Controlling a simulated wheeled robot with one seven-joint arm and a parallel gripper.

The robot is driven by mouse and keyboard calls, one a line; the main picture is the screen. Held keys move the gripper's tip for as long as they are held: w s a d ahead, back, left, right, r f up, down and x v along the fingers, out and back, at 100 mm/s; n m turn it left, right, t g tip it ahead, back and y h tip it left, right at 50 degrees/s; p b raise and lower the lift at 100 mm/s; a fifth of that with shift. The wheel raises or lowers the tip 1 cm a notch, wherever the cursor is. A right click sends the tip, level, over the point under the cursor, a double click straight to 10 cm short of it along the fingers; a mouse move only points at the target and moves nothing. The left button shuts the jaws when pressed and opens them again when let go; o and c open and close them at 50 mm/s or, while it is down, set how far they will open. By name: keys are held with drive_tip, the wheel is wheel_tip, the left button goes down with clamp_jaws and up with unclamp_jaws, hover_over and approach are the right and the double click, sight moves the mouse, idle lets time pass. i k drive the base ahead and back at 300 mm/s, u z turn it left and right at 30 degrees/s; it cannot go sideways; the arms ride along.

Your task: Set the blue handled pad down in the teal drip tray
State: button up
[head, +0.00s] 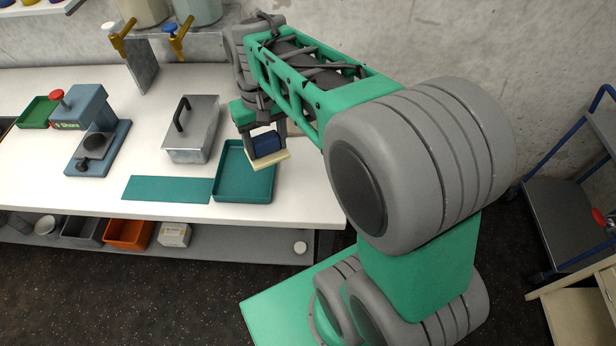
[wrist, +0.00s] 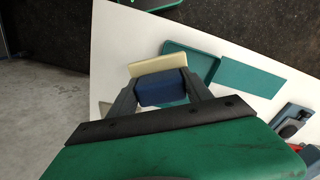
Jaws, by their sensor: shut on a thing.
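The blue handled pad (head: 266,144) has a blue block grip on top and a cream pad (head: 270,160) below. My gripper (head: 267,134) is shut on the blue part, which also shows between the fingers in the wrist view (wrist: 162,88). The teal drip tray (head: 243,196) is a shallow square tray on the white table. In the head view the pad appears over the tray's upper right part, slightly tilted. It seems to be held above the tray, and I see no contact. In the wrist view the tray (wrist: 205,60) is partly hidden behind the pad and gripper.
A flat teal mat (head: 167,189) lies left of the tray. A grey metal box with a black handle (head: 192,140) stands behind the mat. A blue-grey press (head: 97,130) and a green tray (head: 38,112) are farther left. The table's right edge is close to the tray.

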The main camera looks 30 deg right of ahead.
sight(248, 176)
drive_tip(key=k, duration=1.15)
drive_tip(key=u, duration=0.95)
drive_tip(key=i, duration=0.8)
drive_tip(key=u, duration=0.5)
drive_tip(key=i, duration=0.8)
drive_tip(key=z, duration=0.8)
drive_tip(key=i, duration=0.75)
drive_tip(key=z, duration=0.65)
